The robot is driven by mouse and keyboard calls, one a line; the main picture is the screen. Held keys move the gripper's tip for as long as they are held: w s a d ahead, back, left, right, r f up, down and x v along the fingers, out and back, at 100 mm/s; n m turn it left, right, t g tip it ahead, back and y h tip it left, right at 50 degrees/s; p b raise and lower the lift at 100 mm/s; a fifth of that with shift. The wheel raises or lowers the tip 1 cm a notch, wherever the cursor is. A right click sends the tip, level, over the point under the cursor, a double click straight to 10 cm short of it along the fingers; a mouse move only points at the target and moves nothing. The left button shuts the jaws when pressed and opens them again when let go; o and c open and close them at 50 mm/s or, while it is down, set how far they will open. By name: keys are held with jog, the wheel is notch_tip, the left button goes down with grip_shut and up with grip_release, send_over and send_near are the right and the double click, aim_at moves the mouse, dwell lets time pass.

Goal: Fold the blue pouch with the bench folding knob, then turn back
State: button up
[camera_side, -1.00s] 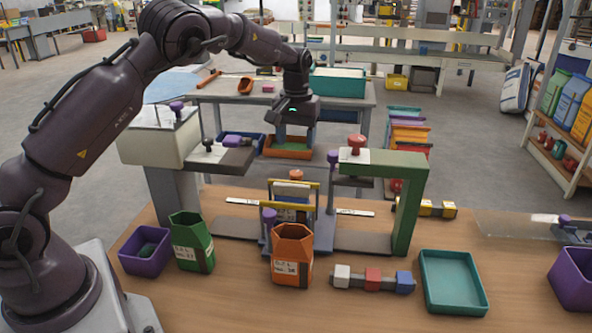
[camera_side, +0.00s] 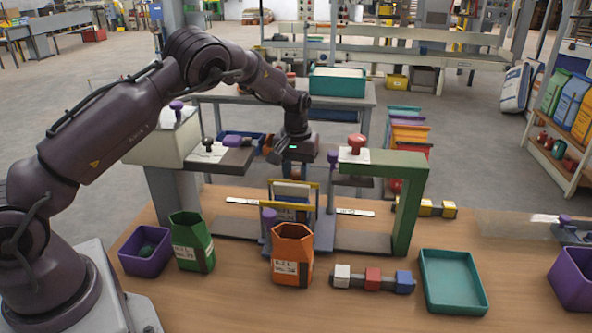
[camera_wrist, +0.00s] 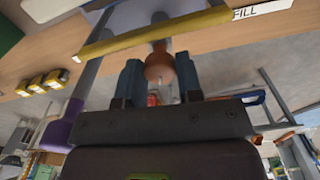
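My gripper (camera_side: 291,154) is low over the bench, above the central folding frame with its yellow bars (camera_side: 291,182). In the wrist view my gripper (camera_wrist: 160,82) has its two fingers apart, with an orange rounded knob (camera_wrist: 159,65) between them; contact cannot be told. The knob is not clear in the side view, where my gripper covers that spot. A pale and blue-grey pouch (camera_side: 288,197) appears to stand inside the frame, mostly hidden by the yellow bars and the orange pouch (camera_side: 291,255) in front.
A green pouch (camera_side: 191,240) and a purple bin (camera_side: 146,251) stand at left. A green arch with a red knob (camera_side: 356,142) rises right of the frame. A block strip (camera_side: 373,280) and a teal tray (camera_side: 452,282) lie at front right.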

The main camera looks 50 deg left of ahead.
aim_at(296, 173)
jog(key=c, duration=0.3)
jog(key=shift+n, duration=1.7)
jog(key=o, duration=0.9)
jog(key=shift+r, duration=0.1)
notch_tip(296, 173, up, 13)
jog(key=shift+f, duration=0.1)
